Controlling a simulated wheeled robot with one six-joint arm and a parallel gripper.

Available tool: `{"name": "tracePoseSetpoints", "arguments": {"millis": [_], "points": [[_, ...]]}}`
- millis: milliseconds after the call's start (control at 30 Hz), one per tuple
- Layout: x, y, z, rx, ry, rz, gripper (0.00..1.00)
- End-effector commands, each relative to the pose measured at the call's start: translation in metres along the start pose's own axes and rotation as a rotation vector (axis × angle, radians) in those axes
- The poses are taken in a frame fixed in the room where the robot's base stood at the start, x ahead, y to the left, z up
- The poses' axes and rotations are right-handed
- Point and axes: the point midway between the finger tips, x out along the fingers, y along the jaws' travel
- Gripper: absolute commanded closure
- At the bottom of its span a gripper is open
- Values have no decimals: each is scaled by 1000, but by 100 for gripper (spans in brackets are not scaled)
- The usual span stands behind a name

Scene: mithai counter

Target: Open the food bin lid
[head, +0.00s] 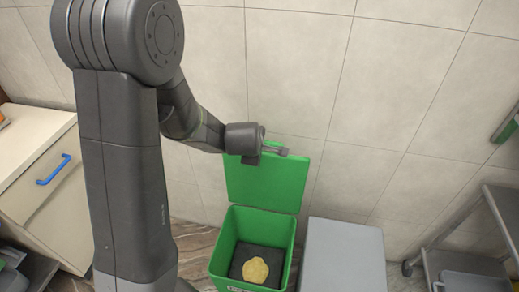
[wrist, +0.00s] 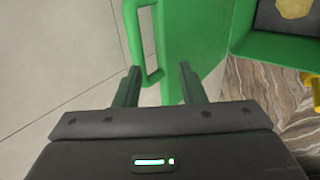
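The green food bin (head: 220,258) stands on the floor with its lid (head: 265,186) raised upright at the back, so the inside shows. My gripper (head: 282,151) is at the top edge of the lid. In the wrist view, the lid (wrist: 198,40) lies ahead with a green bar handle (wrist: 136,42) on its edge. My gripper's fingers (wrist: 158,75) are apart, and the near end of the handle shows between them. I cannot tell whether they touch it. A round yellowish piece (head: 256,270) lies on the dark bottom of the bin.
A grey box-like unit (head: 343,255) stands right of the bin. A grey metal cart (head: 465,262) is at the far right. A cream cabinet (head: 45,200) with a blue handle (head: 54,170) is at left. The tiled wall (head: 290,70) is close behind the lid.

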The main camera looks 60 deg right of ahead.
Motion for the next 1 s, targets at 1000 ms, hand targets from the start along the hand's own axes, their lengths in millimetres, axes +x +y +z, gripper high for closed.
{"name": "tracePoseSetpoints", "arguments": {"millis": [1000], "points": [[-76, 5, -11, 47, 8, -1, 100]]}}
